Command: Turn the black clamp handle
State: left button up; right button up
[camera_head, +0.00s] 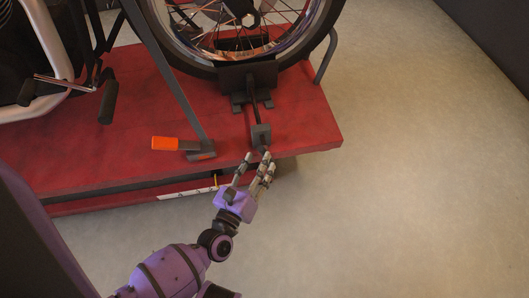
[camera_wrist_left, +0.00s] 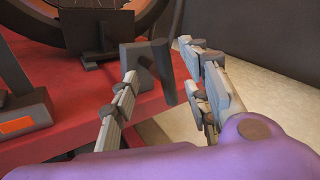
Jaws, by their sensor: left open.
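The black clamp handle (camera_wrist_left: 164,72) is a dark, slightly tilted cylinder in the left wrist view. It is attached to a grey clamp block (camera_wrist_left: 138,60) at the red platform's front edge. In the head view the block (camera_head: 261,134) shows, joined by a dark rod to the wheel holder, while the handle is mostly hidden by my fingers. My left gripper (camera_head: 258,158) is open, its fingers pointing at the block. In the left wrist view the handle lies between the spread fingers; I see no clear contact. My right gripper is not in view.
The red lift platform (camera_head: 110,165) carries a motorcycle whose wheel (camera_head: 240,60) sits in a dark wheel holder (camera_head: 248,75). A slanted grey strut (camera_head: 175,75) and an orange-and-dark piece (camera_head: 178,144) stand left of the clamp. The floor (camera_head: 420,190) at right is clear.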

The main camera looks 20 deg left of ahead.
aim_at(263, 153)
pick_arm(q)
jog(key=shift+w, duration=2.1)
jog(key=shift+d, duration=0.15)
jog(key=c, duration=1)
